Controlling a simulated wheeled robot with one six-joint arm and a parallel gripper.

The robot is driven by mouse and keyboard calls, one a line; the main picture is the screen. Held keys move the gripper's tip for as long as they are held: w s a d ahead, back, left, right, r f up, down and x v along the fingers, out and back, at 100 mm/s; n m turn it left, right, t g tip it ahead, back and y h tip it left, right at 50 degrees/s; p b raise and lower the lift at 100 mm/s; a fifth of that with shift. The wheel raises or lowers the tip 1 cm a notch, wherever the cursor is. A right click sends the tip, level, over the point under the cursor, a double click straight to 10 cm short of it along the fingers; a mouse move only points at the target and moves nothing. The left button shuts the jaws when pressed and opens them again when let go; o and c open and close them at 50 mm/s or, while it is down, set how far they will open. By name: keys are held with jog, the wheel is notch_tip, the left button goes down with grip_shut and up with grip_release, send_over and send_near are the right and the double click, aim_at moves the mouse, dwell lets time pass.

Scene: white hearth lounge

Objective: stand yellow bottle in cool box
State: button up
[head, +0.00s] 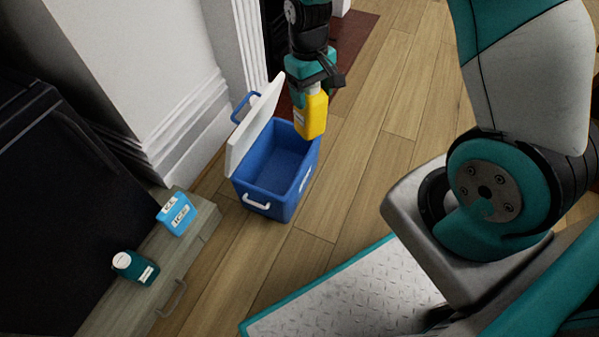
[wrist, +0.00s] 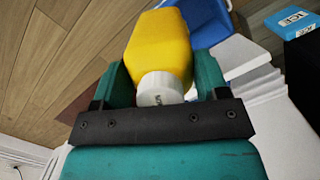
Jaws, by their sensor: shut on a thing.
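The yellow bottle (head: 311,117) with a white cap hangs upright from my gripper (head: 312,86), which is shut on it near the cap. In the wrist view the yellow bottle (wrist: 160,50) sits between the two teal fingers of my gripper (wrist: 165,85). The blue cool box (head: 266,202) stands on the wood floor with its white lid (head: 254,125) swung open to the left. Its inside looks empty. The bottle appears over or near the box's far right edge; its exact height above the rim I cannot tell. Part of the box (wrist: 240,55) shows behind the bottle in the wrist view.
A low wooden cabinet (head: 205,218) at lower left carries a blue ice pack (head: 175,214) and a dark teal canister (head: 135,267). A white wall and fluted moulding (head: 245,45) stand behind the box's lid. A dark red hearth (head: 355,35) lies beyond. Floor right of the box is clear.

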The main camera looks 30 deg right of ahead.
aim_at(297, 113)
jog(key=a+f+n+b, duration=0.1)
jog(key=f+n, duration=0.1)
jog(key=w+a+f+n+b, duration=0.1)
jog(key=f+n, duration=0.1)
jog(key=n, duration=0.1)
jog(key=w+f+n, duration=0.1)
jog(key=f+n, duration=0.1)
jog(key=n, duration=0.1)
jog(key=shift+a+f+h+b, duration=0.4)
jog(key=w+a+f+n+t+b, duration=0.1)
jog(key=a+f+n+b, duration=0.2)
jog(key=f+n+b, duration=0.5)
jog(key=w+a+f+n+t+b, duration=0.1)
jog(key=a+f+n+b, duration=0.2)
jog(key=f, duration=1.6)
jog(key=n+b, duration=0.4)
jog(key=b, duration=0.2)
jog(key=shift+w+f+n, duration=0.15)
jog(key=shift+n, duration=0.25)
jog(key=o, duration=1.3)
jog(key=shift+f, duration=0.15)
jog(key=shift+c, duration=0.2)
